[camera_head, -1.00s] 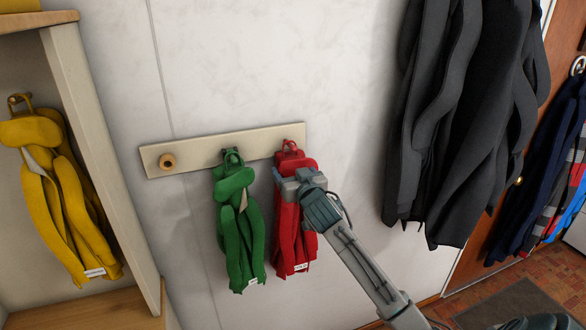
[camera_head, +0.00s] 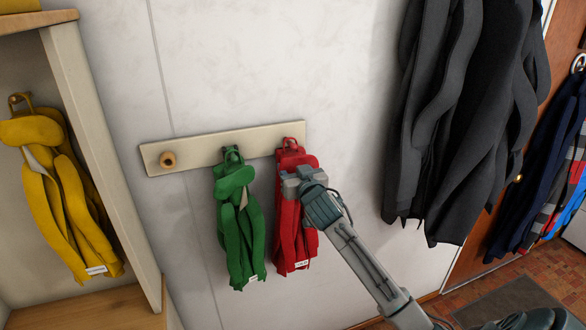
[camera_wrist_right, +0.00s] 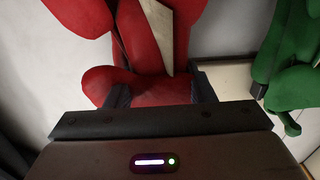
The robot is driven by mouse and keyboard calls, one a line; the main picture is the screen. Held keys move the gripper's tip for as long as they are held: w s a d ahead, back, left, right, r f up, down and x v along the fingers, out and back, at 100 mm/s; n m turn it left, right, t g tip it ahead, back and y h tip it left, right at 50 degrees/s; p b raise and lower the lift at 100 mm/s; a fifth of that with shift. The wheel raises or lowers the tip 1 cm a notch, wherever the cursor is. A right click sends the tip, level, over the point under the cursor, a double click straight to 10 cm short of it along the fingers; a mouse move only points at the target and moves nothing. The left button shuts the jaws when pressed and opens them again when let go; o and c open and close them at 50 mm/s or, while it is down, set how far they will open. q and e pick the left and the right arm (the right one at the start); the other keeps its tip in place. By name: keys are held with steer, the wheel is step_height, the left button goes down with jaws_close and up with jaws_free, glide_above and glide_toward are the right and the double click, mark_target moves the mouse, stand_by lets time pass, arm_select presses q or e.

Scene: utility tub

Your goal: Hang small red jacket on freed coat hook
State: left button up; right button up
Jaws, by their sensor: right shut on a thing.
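The small red jacket (camera_head: 292,235) hangs against the right end of the hook board (camera_head: 205,152), its top loop at the right-end position. I cannot tell whether the loop sits on a hook there. My right gripper (camera_head: 290,177) is shut on the red jacket near its top. In the right wrist view the red jacket (camera_wrist_right: 150,90) lies between the two dark fingers of the right gripper (camera_wrist_right: 160,92). A bare round wooden peg (camera_head: 168,160) is at the board's left end. My left gripper is not in view.
A green jacket (camera_head: 238,230) hangs mid-board, close left of the red one; it also shows in the wrist view (camera_wrist_right: 292,85). A yellow jacket (camera_head: 60,205) hangs in the cubby at left. Large dark coats (camera_head: 460,120) hang at right. Bare wall lies between.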

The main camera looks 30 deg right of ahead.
steer(key=shift+r, duration=0.2)
steer(key=shift+s+a+r+p, duration=0.15)
steer(key=shift+s+r+p, duration=0.35)
steer(key=shift+f, duration=0.1)
steer(key=shift+v, duration=1.5)
steer(key=shift+s, duration=0.15)
steer(key=v, duration=0.7)
steer(key=shift+s+a, duration=0.2)
steer(key=shift+s, duration=0.1)
